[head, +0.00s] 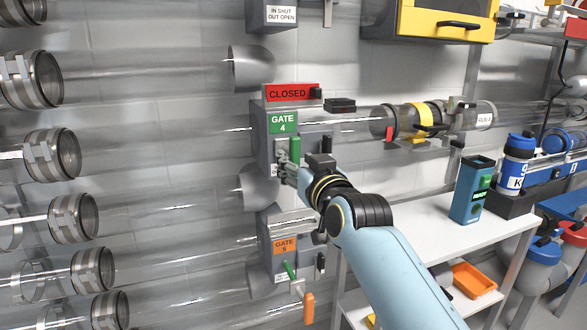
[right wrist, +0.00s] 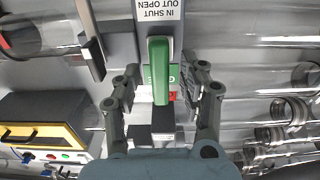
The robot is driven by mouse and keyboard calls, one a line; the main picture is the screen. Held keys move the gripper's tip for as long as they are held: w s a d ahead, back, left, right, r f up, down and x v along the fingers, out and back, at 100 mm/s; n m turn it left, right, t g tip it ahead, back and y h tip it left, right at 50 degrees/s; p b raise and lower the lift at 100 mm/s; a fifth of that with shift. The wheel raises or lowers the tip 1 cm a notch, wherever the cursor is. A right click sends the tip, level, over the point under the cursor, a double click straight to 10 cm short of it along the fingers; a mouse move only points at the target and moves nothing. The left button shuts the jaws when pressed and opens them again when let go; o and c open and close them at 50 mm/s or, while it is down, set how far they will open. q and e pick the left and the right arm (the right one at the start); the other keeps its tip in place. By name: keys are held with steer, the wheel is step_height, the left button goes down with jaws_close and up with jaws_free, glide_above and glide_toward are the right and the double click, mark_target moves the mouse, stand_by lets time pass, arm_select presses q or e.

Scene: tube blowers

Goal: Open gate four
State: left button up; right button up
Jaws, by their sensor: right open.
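The gate 4 box (head: 262,150) is a grey housing on the wall with a green "GATE 4" label (head: 283,122). A red "CLOSED" sign (head: 288,93) sits on top of it. Its green handle (head: 295,150) stands upright at the front. My right gripper (head: 284,168) is at the lower front of the box, by the handle. In the right wrist view the green handle (right wrist: 158,70) lies between the two spread fingers (right wrist: 163,92), with gaps on both sides. The fingers are open and hold nothing. My left gripper is not in view.
The gate 5 box (head: 284,245), with an orange label and a green handle (head: 290,270), is just below. Clear tubes (head: 170,140) run to the left. A white shelf (head: 480,232) with a teal device (head: 472,190) stands to the right. A yellow-fronted cabinet (head: 445,20) hangs above.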

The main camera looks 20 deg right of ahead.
steer(key=shift+w+f+b, duration=0.15)
steer(key=shift+w+b, duration=0.25)
steer(key=shift+w, duration=0.8)
jaws_close()
